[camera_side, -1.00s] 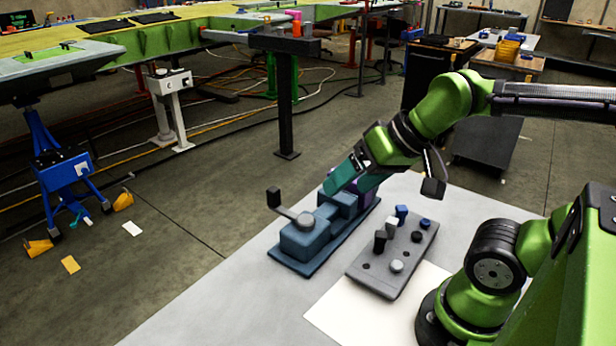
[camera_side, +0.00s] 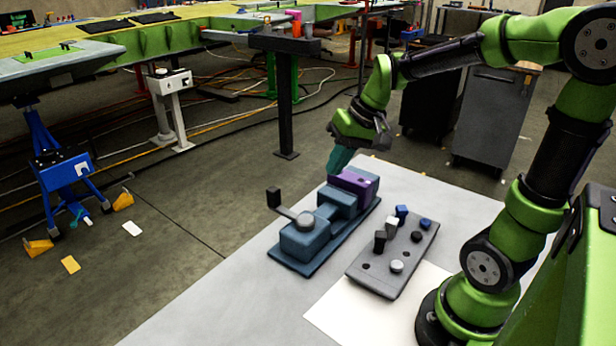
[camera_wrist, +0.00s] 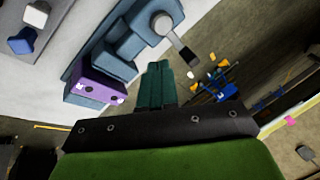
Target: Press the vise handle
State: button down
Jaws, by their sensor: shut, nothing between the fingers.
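The blue vise (camera_side: 304,243) stands on the grey table, with a purple block (camera_side: 353,186) at its far end. Its handle (camera_side: 287,211) is a grey arm with a black knob, sticking out to the left at the near end. In the wrist view the vise (camera_wrist: 128,42) is at the top, with the handle (camera_wrist: 178,40) beyond the fingers and the purple block (camera_wrist: 96,86) to the left. My gripper (camera_side: 338,160) has teal fingers, shut and empty, beyond the vise's far end. In the wrist view my gripper (camera_wrist: 158,68) points toward the handle's side, apart from it.
A grey tray (camera_side: 372,278) with several blue, black and grey pegs lies right of the vise. A white sheet (camera_side: 345,318) lies in front of it. A black post (camera_side: 286,100) and a blue stand (camera_side: 62,175) are on the floor beyond the table.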

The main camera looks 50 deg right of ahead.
jog(key=w+d+f+n+y, duration=0.1)
jog(key=w+d+n+y, duration=0.2)
jog(key=w+d+n, duration=0.4)
jog(key=w+d, duration=0.1)
jog(key=w, duration=0.1)
jog(key=shift+w+f+y, duration=0.3)
jog(key=shift+w, duration=0.1)
jog(key=w+a+f, duration=0.3)
jog(key=a+f, duration=0.5)
jog(key=shift+w+a, duration=0.3)
jog(key=shift+w, duration=0.1)
jog(key=shift+a, duration=0.1)
